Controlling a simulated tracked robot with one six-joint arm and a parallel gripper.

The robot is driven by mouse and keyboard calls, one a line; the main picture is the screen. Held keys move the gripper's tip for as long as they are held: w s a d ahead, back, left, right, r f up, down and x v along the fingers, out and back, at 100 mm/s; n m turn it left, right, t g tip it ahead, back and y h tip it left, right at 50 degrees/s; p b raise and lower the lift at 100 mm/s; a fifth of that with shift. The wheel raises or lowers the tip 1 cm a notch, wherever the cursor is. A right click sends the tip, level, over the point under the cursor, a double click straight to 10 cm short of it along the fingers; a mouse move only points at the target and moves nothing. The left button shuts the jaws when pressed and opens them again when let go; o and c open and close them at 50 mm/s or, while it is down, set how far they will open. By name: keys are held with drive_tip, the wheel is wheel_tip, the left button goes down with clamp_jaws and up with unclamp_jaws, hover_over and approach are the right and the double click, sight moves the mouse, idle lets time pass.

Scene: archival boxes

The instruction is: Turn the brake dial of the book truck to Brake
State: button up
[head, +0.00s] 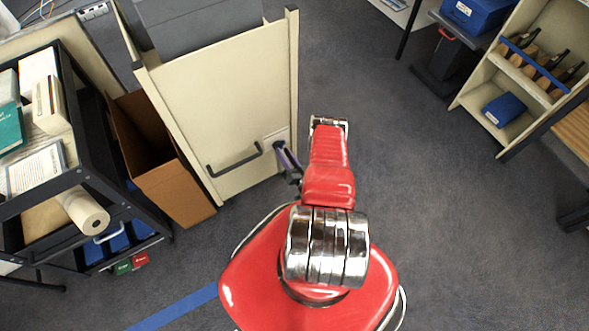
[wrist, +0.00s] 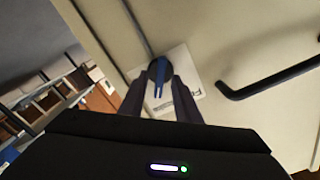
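The book truck (head: 222,120) is a tall cream cabinet with a black handle (head: 235,161) on its facing panel. A white plate with dark lettering is fixed on the panel; it shows in the wrist view (wrist: 196,87), partly covered by my fingers, and the lettering is not fully readable. The blue brake dial (wrist: 159,72) stands on this plate. My gripper (wrist: 161,82) is at the plate, one dark finger on each side of the dial, with a gap between them. Any contact is hard to tell. In the head view my gripper (head: 286,158) covers the dial.
An open cardboard box (head: 165,165) stands left of the truck, beside a black cart (head: 50,195) with books and a paper roll. A shelf unit (head: 515,75) with a blue box (head: 504,110) stands at the right. The carpet between is clear.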

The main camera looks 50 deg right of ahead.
drive_tip(key=v, duration=1.2)
drive_tip(key=shift+s, duration=0.25)
drive_tip(key=shift+a, duration=0.15)
